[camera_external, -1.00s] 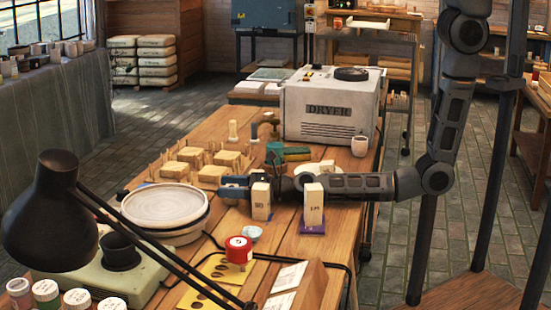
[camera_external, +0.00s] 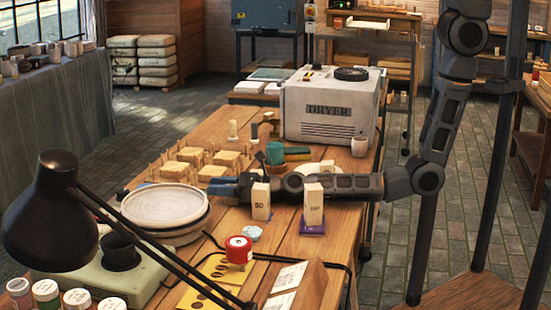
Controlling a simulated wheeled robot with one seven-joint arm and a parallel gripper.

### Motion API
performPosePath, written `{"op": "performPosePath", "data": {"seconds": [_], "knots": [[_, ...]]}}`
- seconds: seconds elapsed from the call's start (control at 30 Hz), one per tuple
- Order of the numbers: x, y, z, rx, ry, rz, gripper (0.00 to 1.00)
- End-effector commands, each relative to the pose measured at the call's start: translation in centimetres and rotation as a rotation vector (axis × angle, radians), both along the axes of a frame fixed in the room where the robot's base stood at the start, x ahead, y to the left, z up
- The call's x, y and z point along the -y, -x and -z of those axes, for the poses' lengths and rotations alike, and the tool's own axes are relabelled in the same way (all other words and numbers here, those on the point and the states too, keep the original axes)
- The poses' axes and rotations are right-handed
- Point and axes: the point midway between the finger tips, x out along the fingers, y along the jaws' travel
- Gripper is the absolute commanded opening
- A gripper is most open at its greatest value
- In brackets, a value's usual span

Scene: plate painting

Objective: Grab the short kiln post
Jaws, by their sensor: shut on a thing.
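My gripper (camera_external: 224,188), with blue fingers, is at the left end of my forearm, low over the wooden table. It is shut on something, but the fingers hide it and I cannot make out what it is. Two pale upright blocks with dark marks, a left one (camera_external: 261,201) and a right one (camera_external: 314,204), stand in front of my forearm and cover parts of it. The right one is on a purple base. I cannot tell which thing is the short kiln post.
A round plate on a wheel (camera_external: 165,206) is just left of my gripper. Wooden blocks with pegs (camera_external: 187,157) lie behind it, and a teal object (camera_external: 275,153) is behind my wrist. The white dryer (camera_external: 331,105) stands at the back. A black lamp (camera_external: 50,215) fills the front left.

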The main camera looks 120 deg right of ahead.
Motion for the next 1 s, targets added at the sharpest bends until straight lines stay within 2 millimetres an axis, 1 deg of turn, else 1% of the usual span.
{"op": "performPosePath", "data": {"seconds": [0.03, 0.1, 0.47, 0.67, 0.9, 0.97, 1.0], "knots": [[0.0, 0.0, 0.0, 0.0, 0.0, 0.0, 0.16], [0.0, 0.0, 0.0, 0.0, 0.0, 0.0, 0.1], [0.0, 0.0, -0.4, 0.001, 0.001, 0.0, 0.09], [0.0, 0.0, -1.9, 0.0, 0.001, 0.0, 0.09], [0.0, 0.0, -4.9, 0.001, 0.0, 0.0, 0.09], [1.0, 1.2, -5.1, 0.001, 0.0, 0.005, 0.09], [1.5, 1.9, -5.6, 0.001, 0.002, 0.005, 0.09]]}}
